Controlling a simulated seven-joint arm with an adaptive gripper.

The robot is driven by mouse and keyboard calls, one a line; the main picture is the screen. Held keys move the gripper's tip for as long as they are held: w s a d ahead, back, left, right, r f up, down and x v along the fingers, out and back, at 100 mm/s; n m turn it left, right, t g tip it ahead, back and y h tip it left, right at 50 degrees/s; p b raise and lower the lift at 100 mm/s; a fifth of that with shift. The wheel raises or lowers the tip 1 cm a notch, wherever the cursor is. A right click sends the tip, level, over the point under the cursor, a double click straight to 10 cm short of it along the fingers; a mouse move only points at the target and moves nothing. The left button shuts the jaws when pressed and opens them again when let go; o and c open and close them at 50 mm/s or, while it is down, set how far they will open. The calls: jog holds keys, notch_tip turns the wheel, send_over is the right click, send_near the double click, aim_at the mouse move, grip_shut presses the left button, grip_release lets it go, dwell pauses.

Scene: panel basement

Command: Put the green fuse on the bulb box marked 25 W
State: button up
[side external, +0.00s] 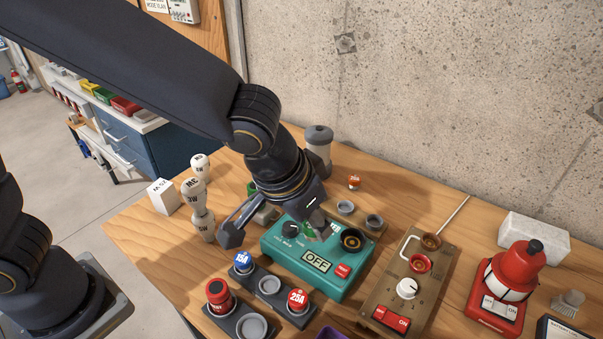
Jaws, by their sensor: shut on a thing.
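The white bulb box (163,196) stands upright at the left of the bench, well apart from my gripper. Its marking is seen upside down and looks like 25 W.
White bulbs (203,227) stand between the bulb box and my gripper. A dark fuse tray (268,304) with blue and red fuses lies in front. A brown panel (396,288) and a red beacon (514,272) stand at right. A grey cylinder (318,150) stands behind.

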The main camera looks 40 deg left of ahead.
jog(key=s+a+r+n+g+y, duration=0.2)
jog(key=s+a+n, duration=0.3)
jog(key=a+n, duration=0.5)
jog(key=s+a+r+n+g+y, duration=0.15)
jog(key=s+a+n, duration=0.45)
jog(key=a, duration=0.7)
jog(key=s+a+r+n+g+y, duration=0.25)
jog(key=s+a+n, duration=0.25)
jog(key=a+n, duration=0.5)
jog(key=m, duration=0.2)
send_near(154, 185)
jog(key=shift+s+a+h, duration=0.15)
jog(key=shift+s+a, duration=0.2)
jog(key=shift+a, duration=0.25)
jog(key=shift+s+a+h, duration=0.15)
jog(key=shift+s+a, duration=0.15)
jog(key=shift+a, duration=0.25)
jog(key=shift+w+a+f, duration=0.15)
jog(key=shift+w+f, duration=0.2)
jog(key=shift+f, duration=1.8)
